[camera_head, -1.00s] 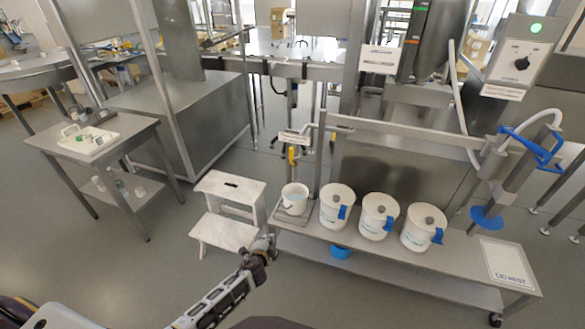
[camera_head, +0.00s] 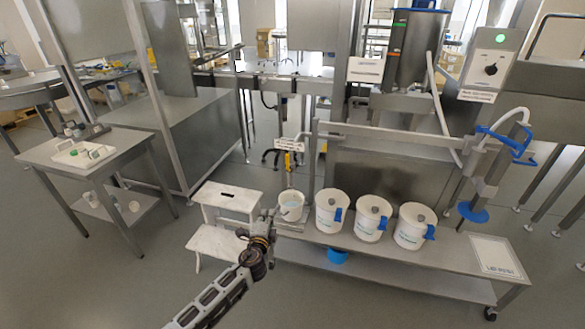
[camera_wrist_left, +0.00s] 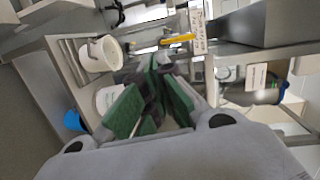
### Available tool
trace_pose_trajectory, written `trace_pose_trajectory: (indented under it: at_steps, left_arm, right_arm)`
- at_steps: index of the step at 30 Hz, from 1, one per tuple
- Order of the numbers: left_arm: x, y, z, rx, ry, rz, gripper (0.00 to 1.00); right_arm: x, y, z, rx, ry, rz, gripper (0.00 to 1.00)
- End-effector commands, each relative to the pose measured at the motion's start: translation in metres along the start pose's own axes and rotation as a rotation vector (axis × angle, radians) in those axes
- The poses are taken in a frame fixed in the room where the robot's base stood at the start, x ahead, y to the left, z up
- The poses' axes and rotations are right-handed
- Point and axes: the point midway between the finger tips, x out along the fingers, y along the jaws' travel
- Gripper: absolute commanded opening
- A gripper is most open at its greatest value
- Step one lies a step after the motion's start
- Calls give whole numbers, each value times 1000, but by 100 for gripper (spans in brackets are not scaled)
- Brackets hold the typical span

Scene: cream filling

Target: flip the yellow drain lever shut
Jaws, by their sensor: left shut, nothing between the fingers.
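The yellow drain lever (camera_head: 287,162) is small in the head view. It hangs roughly upright on the pipe below a small white sign, above the open white bucket (camera_head: 291,207). In the left wrist view the lever (camera_wrist_left: 178,39) lies beyond the fingertips, slightly right, apart from them. That view also shows the bucket (camera_wrist_left: 102,54) at upper left. My left gripper (camera_head: 271,214) is shut and empty, in front of and left of the bucket, lower than the lever. Its green-padded fingers (camera_wrist_left: 155,66) come together in the wrist view. My right gripper is not in view.
Several lidded white tubs, such as the nearest one (camera_head: 331,212), stand right of the bucket on a low steel bench (camera_head: 400,262). A white step stool (camera_head: 220,243) stands left of my gripper. A steel table (camera_head: 135,146) is farther left, with open floor between.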

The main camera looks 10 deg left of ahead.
Motion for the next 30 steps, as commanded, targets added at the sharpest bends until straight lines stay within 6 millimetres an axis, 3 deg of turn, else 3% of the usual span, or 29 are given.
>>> trace_pose_trajectory:
  at_steps: [15, 30]
  left_arm:
    - [0, -25, -6, 25, 8, -52, 0]
    - [-3, -24, -10, 27, 13, -53, 0]
  right_arm:
    - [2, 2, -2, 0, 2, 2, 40]
    - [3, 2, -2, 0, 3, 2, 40]
